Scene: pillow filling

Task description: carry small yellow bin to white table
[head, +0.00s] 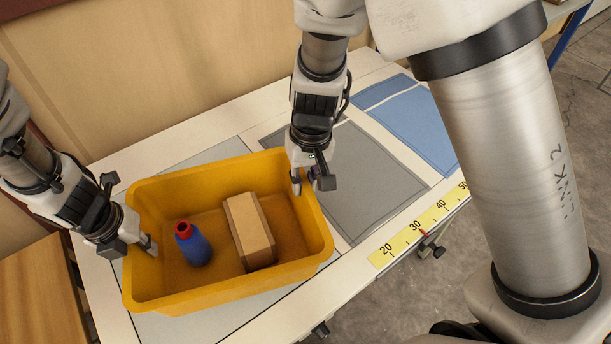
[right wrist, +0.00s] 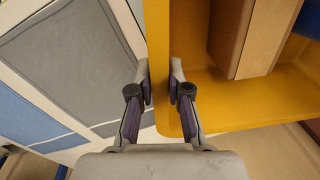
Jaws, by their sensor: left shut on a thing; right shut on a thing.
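The small yellow bin (head: 230,294) is in the middle of the head view, over the white table (head: 290,325); I cannot tell whether it touches the top. A blue bottle with a red cap (head: 196,249) and a tan box (head: 250,232) are inside it. My left gripper (head: 149,247) is shut on the bin's left wall. My right gripper (head: 308,183) is shut on the bin's right wall near the back corner. In the right wrist view, the yellow wall (right wrist: 158,60) runs between the fingers of my right gripper (right wrist: 161,88), and the tan box (right wrist: 247,35) shows inside.
A grey panel (head: 365,170) and a blue panel (head: 415,125) lie flat on the table right of the bin. A yellow measuring scale (head: 400,240) runs along the front edge. A wooden surface (head: 38,290) is at the lower left. A tan wall (head: 150,70) stands behind.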

